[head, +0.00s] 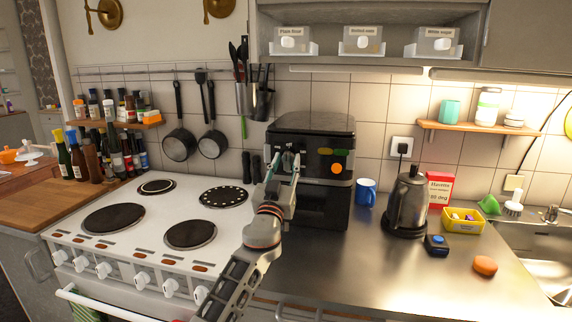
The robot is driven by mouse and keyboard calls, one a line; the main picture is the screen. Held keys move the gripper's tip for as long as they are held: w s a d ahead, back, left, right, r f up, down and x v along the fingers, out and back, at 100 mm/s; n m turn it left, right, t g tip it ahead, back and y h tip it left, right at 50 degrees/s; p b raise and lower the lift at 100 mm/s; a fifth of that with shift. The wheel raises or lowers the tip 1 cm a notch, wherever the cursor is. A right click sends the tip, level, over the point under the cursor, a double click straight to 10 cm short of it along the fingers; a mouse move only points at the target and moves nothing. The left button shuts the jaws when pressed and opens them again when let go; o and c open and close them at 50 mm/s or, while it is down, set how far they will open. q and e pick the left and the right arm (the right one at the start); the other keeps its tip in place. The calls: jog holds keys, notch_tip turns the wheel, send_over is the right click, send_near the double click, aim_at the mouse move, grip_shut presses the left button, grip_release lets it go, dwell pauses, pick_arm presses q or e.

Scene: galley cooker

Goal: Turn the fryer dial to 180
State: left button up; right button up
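The black fryer (322,200) stands on the steel counter beside the cooker. Its upper front carries an orange round part (337,168) and small green and orange marks above it. The dial's setting cannot be read. My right gripper is not in view.
A white cooker (143,230) with dark hotplates is at the left. A blue mug (366,191), a black kettle (407,203), a yellow tray (461,226) and an orange round object (485,265) stand to the right. The front counter right of my arm is mostly clear.

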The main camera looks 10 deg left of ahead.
pick_arm(q)
jog(key=c, duration=0.8)
